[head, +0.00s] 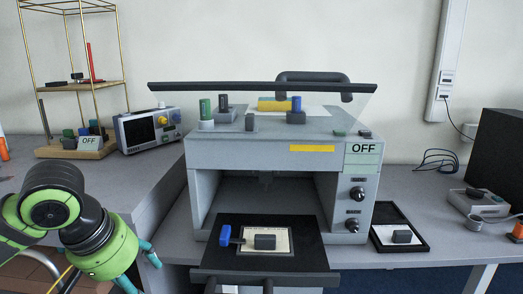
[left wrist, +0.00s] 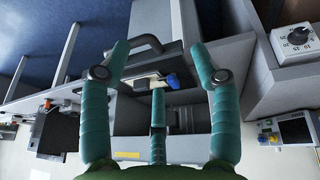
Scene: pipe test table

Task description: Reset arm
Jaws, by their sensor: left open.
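My left gripper (head: 138,268) is at the lower left of the head view, in front of the grey table and left of the test machine (head: 262,158). Only parts of its teal fingers show there, below my green and black arm. In the left wrist view my left gripper (left wrist: 158,62) has its three teal fingers spread, with nothing held between them. The machine's tray, blue-handled piece and dark handle show beyond the fingers. My right gripper is in neither view.
The machine's black tray (head: 205,247) juts out at the front, carrying a blue-handled piece (head: 225,236) and a dark block (head: 265,242). A clear shield with a dark edge (head: 260,87) tops the machine. An oscilloscope (head: 148,130) and wire rack (head: 76,87) stand left.

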